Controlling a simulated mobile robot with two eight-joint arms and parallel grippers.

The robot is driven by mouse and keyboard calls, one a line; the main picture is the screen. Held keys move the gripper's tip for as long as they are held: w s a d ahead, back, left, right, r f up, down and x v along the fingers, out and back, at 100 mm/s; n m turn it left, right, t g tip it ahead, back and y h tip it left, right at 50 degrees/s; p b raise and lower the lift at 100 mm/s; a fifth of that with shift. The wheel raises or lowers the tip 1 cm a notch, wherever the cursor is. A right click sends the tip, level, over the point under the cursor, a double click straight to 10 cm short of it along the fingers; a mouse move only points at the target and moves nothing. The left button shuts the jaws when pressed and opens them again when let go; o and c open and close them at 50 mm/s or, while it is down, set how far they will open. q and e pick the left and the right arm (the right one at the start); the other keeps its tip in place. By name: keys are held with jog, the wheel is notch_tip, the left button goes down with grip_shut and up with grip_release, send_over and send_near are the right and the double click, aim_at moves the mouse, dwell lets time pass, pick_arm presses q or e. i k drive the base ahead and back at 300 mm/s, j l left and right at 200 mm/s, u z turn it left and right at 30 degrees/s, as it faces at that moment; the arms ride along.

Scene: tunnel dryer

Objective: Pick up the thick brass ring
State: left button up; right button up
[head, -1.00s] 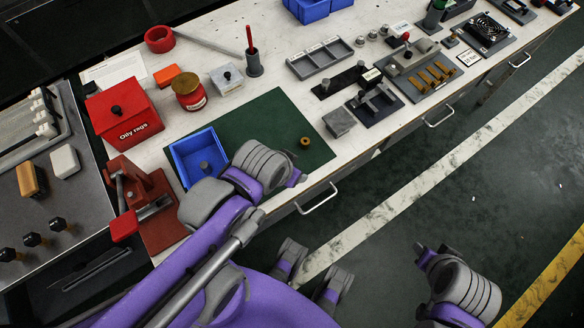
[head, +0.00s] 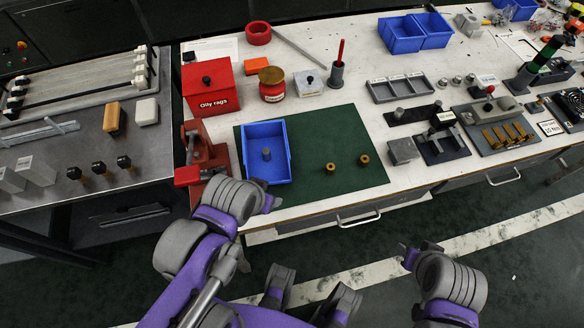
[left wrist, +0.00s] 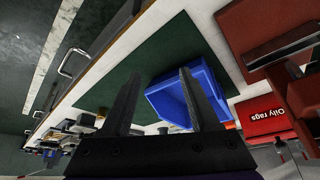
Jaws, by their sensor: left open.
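Two small brass rings stand on the green mat (head: 310,188) in the head view: a left one (head: 331,169) and a right one (head: 364,160). They look alike in size, and I cannot tell surely which is thicker. My left gripper (left wrist: 157,78) is open and empty in the left wrist view, its fingers spread over the mat and beside the blue bin. In the head view its wrist is at the mat's front left, left of both rings, with the fingers mostly hidden. My right gripper (head: 408,254) hangs in front of the bench, away from the rings; its jaws are unclear.
A blue bin (head: 280,172) with a grey cylinder inside stands on the mat, left of the rings. A red press (head: 205,150) and the red oily rags box (head: 210,88) are farther left. A grey block (head: 403,151) and dark fixtures stand right of the mat.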

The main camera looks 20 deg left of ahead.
aim_at(330, 167)
jog(key=j+u, duration=0.2)
jog(key=k+j+u, duration=0.15)
jog(key=k+u, duration=0.3)
jog(key=k+j+u, duration=0.25)
jog(key=u, duration=0.15)
